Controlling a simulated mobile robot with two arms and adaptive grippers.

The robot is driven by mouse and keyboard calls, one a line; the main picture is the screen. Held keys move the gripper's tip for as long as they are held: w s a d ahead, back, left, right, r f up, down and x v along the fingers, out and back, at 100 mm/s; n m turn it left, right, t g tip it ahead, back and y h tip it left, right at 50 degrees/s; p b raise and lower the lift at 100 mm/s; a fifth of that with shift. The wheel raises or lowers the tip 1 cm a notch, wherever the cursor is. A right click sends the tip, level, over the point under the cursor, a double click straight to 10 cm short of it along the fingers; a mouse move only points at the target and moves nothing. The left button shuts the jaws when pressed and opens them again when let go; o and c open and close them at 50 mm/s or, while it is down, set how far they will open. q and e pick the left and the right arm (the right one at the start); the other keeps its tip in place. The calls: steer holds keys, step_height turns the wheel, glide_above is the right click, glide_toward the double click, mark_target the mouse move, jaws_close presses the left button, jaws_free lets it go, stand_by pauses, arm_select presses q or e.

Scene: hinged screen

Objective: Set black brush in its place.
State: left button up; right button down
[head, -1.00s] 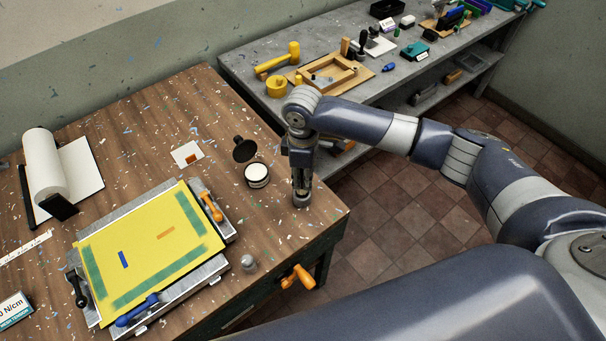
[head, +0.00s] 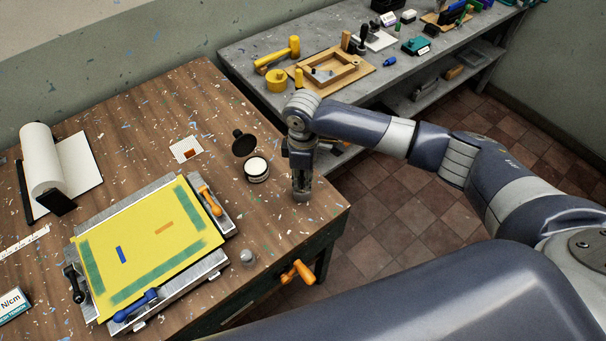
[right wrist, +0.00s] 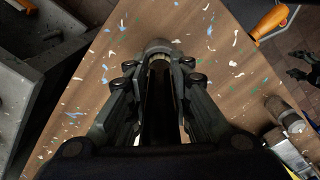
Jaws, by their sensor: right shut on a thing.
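My right gripper (head: 303,190) points down near the right corner of the brown table. It is shut on a dark, narrow upright thing, which looks like the black brush (right wrist: 158,95); my fingers (right wrist: 158,85) hide much of it in the right wrist view. A pale tan band shows at its far end. Just beyond that is a rounded grey piece (right wrist: 157,46), also visible under the gripper in the head view (head: 302,198). I cannot tell whether it belongs to the brush or is a holder on the table.
An open jar with white contents (head: 257,167) stands left of the gripper. A grey bench (head: 240,50) stands behind.

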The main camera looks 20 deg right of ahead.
steer(key=shift+f+b, duration=0.35)
steer(key=shift+f, duration=0.55)
steer(key=c, duration=1.4)
jaws_free()
steer(key=shift+o, duration=0.2)
steer(key=shift+r, duration=0.1)
step_height(320, 180, up, 12)
steer(key=shift+f, duration=0.1)
steer(key=shift+s+f, duration=0.1)
